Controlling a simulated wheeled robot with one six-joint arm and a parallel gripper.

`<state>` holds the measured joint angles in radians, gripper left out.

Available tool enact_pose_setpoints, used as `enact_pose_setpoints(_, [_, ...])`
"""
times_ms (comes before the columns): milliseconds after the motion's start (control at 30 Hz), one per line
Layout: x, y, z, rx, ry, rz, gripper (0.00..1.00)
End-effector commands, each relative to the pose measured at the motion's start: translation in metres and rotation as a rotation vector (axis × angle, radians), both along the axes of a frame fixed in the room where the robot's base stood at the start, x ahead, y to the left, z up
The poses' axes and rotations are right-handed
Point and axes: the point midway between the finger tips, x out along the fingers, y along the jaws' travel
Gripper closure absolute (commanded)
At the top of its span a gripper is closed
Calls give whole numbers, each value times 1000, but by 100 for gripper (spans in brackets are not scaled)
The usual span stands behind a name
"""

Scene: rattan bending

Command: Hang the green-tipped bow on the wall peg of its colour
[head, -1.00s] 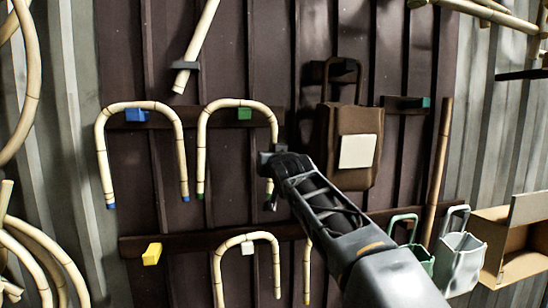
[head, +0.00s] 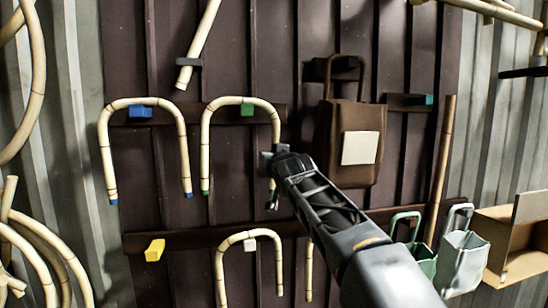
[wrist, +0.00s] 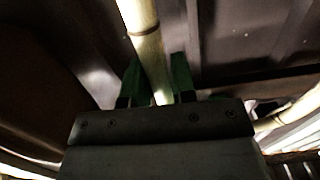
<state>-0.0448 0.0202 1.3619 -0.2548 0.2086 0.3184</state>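The green-tipped bow (head: 204,150) is an upside-down U of pale rattan. Its top curve lies over the green peg (head: 247,110) on the upper rail, seemingly resting on it, and its legs point down. My gripper (head: 268,165) is at its right leg, whose lower end is partly hidden. In the wrist view, the leg (wrist: 150,55) runs between the two green fingers of my gripper (wrist: 158,80). A dark gap shows beside the left finger, but I cannot tell whether the fingers press on the leg.
A blue-tipped bow (head: 106,160) hangs on the blue peg (head: 140,111) to the left. Another bow (head: 220,275) hangs on the white peg (head: 250,245) below. A yellow peg (head: 155,250) is bare. A brown bag (head: 335,150) and grey-green bins (head: 462,262) are at the right.

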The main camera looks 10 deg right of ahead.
Motion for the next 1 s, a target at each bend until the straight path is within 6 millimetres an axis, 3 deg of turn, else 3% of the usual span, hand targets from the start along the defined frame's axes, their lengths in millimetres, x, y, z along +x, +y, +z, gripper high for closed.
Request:
enact_pose_setpoints(267, [-1, 1, 2, 3, -7, 2, 50])
enact_pose_setpoints(633, [-8, 1, 3, 4, -12, 2, 50])
enact_pose_setpoints(767, [-27, 1, 1, 4, -14, 3, 50])
enact_pose_setpoints(1000, [-77, 1, 1, 4, -14, 2, 50])
